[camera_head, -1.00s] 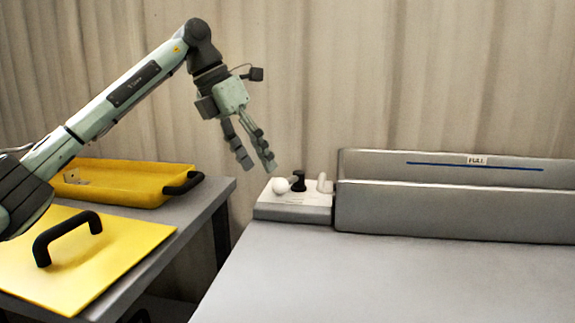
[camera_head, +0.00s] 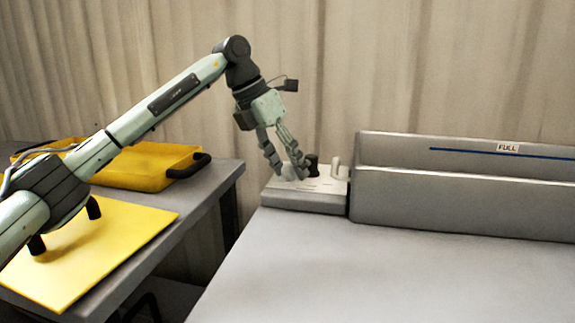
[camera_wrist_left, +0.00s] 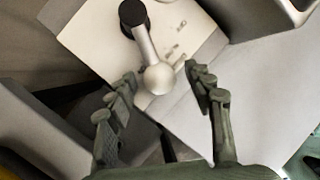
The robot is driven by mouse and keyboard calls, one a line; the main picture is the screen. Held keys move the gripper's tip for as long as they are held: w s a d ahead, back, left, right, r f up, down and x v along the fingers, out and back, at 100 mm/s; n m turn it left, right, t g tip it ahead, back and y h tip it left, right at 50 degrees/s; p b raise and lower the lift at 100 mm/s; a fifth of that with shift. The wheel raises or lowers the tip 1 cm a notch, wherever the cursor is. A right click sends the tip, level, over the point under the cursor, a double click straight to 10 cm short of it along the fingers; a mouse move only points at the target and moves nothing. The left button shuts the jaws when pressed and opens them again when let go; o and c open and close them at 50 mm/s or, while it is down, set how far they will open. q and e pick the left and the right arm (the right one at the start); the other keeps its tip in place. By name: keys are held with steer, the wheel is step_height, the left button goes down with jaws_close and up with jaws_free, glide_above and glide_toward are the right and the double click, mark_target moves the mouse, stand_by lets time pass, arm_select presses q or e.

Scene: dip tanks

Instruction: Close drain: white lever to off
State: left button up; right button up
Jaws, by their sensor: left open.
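The white lever shows in the left wrist view as a pale ball knob (camera_wrist_left: 158,79) on a grey shaft that runs to a black round pivot (camera_wrist_left: 134,14). The lever sits on a light grey control box (camera_head: 305,201) at the tank's left end. My left gripper (camera_head: 291,176) is open just over the box, pointing down. In the left wrist view its fingers (camera_wrist_left: 160,76) stand on either side of the ball knob, with gaps visible. In the head view the fingers mostly hide the knob. My right gripper is not in view.
A pale upright post (camera_head: 336,171) stands on the box, right of the black pivot. A grey tank (camera_head: 450,205) marked FULL lies to the right. On the left table are a yellow tray (camera_head: 150,180) and a yellow lid (camera_head: 110,245). The grey front surface (camera_head: 380,270) is clear.

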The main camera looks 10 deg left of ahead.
arm_select(q)
jaws_close()
stand_by(0.3)
